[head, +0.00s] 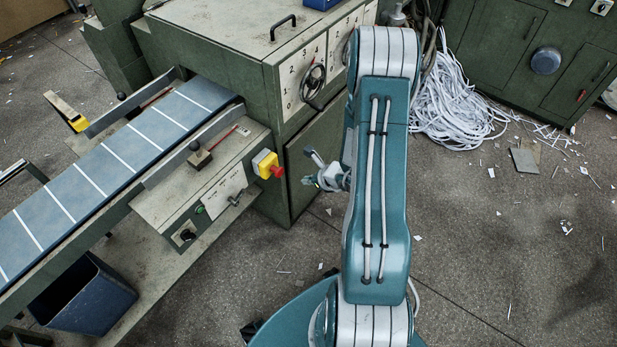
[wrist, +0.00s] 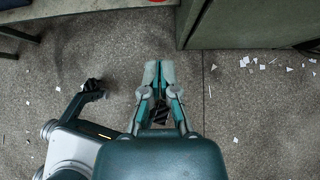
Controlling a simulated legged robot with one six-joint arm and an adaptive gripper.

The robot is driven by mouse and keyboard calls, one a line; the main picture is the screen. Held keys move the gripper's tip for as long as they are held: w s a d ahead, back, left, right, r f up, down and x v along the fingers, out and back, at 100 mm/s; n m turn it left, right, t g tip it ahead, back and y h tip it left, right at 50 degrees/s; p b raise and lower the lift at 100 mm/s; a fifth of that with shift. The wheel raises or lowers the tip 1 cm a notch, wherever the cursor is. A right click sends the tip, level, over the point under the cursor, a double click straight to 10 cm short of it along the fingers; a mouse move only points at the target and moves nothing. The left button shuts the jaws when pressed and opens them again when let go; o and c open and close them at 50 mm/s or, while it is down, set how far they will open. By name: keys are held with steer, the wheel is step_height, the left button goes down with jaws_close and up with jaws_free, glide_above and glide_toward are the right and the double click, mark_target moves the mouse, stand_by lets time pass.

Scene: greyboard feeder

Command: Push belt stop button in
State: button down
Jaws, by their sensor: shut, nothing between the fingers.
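The belt stop button (head: 278,171) is a red knob on a yellow box (head: 265,162), fixed to the right end of the conveyor's side panel. In the head view my gripper (head: 314,172) is to the right of the button, with a visible gap between them. In the wrist view my gripper (wrist: 159,70) has its fingers together with nothing between them. A small red patch at the top edge of the wrist view is cut off, and I cannot tell whether it is the button.
A blue conveyor belt (head: 101,171) runs into the green machine (head: 250,73), which stands behind the gripper. A small control panel (head: 205,190) with knobs is left of the yellow box. A blue bin (head: 88,300) is under the belt. Floor at right is open, with paper scraps.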

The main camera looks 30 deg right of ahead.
mark_target(278, 171)
steer(key=w+a+f, duration=0.3)
steer(key=w+f, duration=0.1)
steer(key=w, duration=0.3)
steer(key=shift+w, duration=0.35)
steer(key=shift+f, duration=0.1)
